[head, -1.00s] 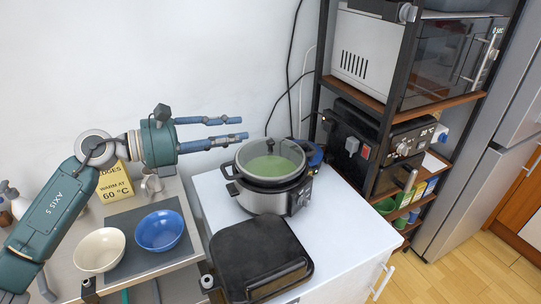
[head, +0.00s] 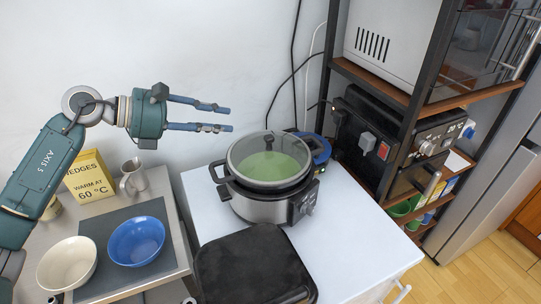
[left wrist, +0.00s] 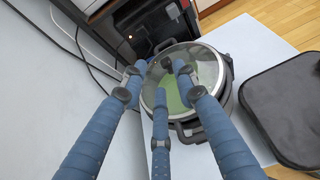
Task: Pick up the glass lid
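Green contents show through the glass. The lid also shows in the left wrist view (left wrist: 203,63), partly hidden behind my fingers. My left gripper (head: 231,118) is open and empty, to the left of the lid and above it, with its fingers pointing right towards it. In the left wrist view the spread fingers of the left gripper (left wrist: 163,85) overlap the lid and pot. My right gripper is not in view.
A black appliance with a closed top (head: 255,268) sits in front of the cooker on the white counter (head: 345,235). A blue bowl (head: 137,243) and a cream bowl (head: 67,264) stand at left. A blue object (head: 318,148) is right behind the cooker. The shelf rack (head: 375,80) rises at right.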

